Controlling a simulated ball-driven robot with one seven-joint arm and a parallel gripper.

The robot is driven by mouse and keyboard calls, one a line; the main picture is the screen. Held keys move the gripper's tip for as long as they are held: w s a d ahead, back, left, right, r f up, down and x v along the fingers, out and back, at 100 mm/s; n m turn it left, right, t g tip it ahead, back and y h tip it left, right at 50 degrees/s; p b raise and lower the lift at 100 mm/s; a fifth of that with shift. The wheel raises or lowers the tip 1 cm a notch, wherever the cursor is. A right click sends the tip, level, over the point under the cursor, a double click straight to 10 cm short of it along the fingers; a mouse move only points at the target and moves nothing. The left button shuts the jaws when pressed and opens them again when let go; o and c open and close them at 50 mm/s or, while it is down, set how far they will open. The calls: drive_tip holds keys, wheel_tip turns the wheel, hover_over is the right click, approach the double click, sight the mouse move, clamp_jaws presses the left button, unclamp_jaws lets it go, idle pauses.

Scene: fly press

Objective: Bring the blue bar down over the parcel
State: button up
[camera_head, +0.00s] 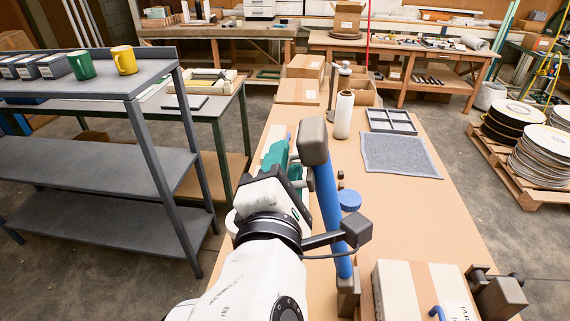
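The blue bar (328,205) stands raised and slightly tilted, with a grey-brown block (313,141) at its upper end. Its lower end meets a brown bracket (348,293) at the left side of the parcel. The parcel (402,290) is a taped cardboard box with a label, at the near right of the bench and partly cut off by the frame. My gripper (292,160) is at the upper left of the bar, close to it. The fingertips are mostly hidden by my wrist and the bar, so I cannot tell whether they touch the bar or are open.
The bench (400,215) is bare between the parcel and a grey mat (400,155). A blue disc (349,200) sits just right of the bar. A bracket (499,297) stands right of the parcel. A grey shelf (110,160) with mugs is at left.

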drive_tip(key=shift+c, duration=0.5)
clamp_jaws()
drive_tip(key=shift+r, duration=0.1)
drive_tip(key=shift+r, duration=0.15)
